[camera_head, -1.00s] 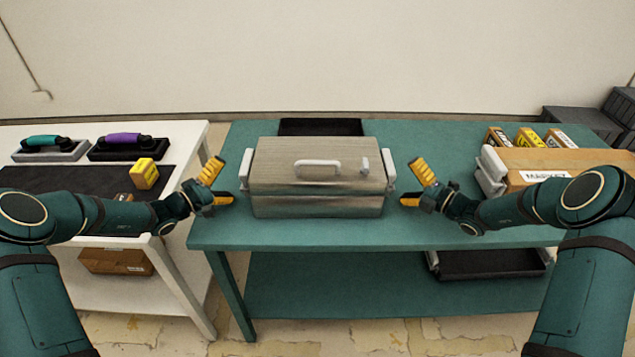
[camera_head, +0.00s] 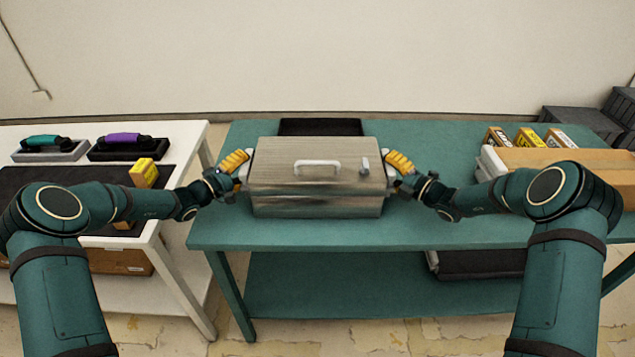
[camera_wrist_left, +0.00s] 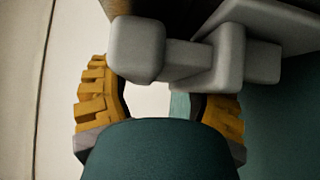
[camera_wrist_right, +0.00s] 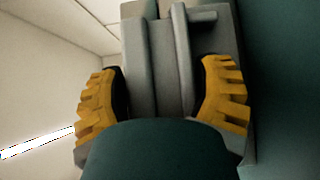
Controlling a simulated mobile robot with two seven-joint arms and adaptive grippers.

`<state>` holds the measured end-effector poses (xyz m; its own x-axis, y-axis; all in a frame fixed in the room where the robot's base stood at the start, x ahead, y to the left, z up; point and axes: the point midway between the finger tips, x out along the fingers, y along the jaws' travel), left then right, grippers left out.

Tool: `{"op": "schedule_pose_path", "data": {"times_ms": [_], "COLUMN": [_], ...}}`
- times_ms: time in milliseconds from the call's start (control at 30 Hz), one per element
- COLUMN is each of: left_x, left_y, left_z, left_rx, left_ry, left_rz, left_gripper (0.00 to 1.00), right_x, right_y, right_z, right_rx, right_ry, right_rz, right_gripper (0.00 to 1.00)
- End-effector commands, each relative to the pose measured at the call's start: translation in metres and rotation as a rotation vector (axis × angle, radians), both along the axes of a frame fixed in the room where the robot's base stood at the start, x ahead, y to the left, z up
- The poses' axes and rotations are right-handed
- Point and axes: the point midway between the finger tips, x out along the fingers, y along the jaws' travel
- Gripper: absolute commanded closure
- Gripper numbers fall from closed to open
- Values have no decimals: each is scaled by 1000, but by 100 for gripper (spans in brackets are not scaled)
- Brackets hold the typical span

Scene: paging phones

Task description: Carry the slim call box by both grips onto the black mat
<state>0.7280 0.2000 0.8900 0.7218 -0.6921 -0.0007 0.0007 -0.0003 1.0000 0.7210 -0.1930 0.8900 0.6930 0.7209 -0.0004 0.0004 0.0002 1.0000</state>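The slim call box, a grey metal box (camera_head: 318,190) with a pale top handle and a small knob, sits on the green table. It has a pale grip at each end. My left gripper (camera_head: 242,165) is at the left grip (camera_wrist_left: 190,60), its yellow fingers spread, the grip crossing above and between them in the left wrist view. My right gripper (camera_head: 392,165) is at the right grip (camera_wrist_right: 158,55), fingers spread on either side of it in the right wrist view. Contact is unclear in both. A dark mat (camera_head: 95,174) lies on the white table.
The green table (camera_head: 450,225) carries a black tray (camera_head: 320,127) behind the box and a tan-topped box (camera_head: 545,158) with small cartons at right. Two handled devices (camera_head: 128,140) stand at the back of the white table (camera_head: 185,140). A yellow block (camera_head: 144,172) is at the mat's right edge.

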Motion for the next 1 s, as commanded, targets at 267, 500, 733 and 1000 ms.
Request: {"op": "schedule_pose_path", "data": {"times_ms": [267,500,733,1000], "left_x": [0,0,0,1], "left_y": [0,-1,-1,-1], "left_z": [1,4,14,35], "left_rx": [0,-2,-2,-1], "left_ry": [-1,-5,-5,-6], "left_rz": [-1,-2,-2,-2], "left_gripper": [81,81,81,81], "right_x": [0,0,0,0], "right_y": [0,1,1,1], "right_z": [0,3,13,34], "right_rx": [0,1,1,1], "right_ry": [0,-3,-4,-4], "right_rz": [1,1,2,2], "right_gripper": [79,79,79,79]}}
